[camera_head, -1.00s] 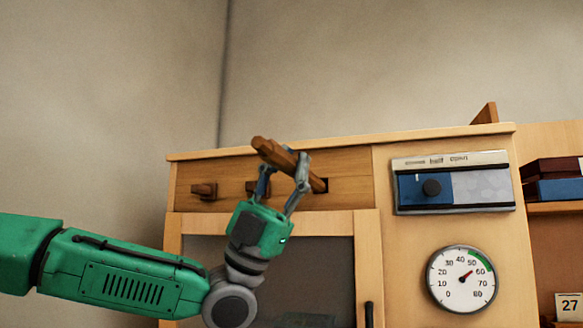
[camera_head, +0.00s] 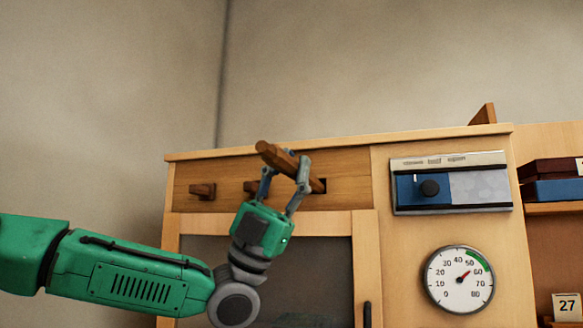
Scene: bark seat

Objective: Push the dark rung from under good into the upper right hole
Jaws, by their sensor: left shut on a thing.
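The dark rung (camera_head: 276,156) is a brown wooden bar, tilted, with its near end up and left. My left gripper (camera_head: 284,176) is shut on it, one finger on each side. The rung's far end is at the dark upper right hole (camera_head: 323,186) in the wooden panel (camera_head: 347,174). The fingers and rung partly cover this spot, so I cannot tell how deep the end sits. My right gripper is not in view.
Two short wooden pegs stick out of the panel to the left, one at the far left (camera_head: 202,191) and one partly behind my gripper (camera_head: 251,187). A blue-and-grey control box (camera_head: 468,190) and a round dial (camera_head: 459,280) are at the right. A glass door (camera_head: 327,262) lies below.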

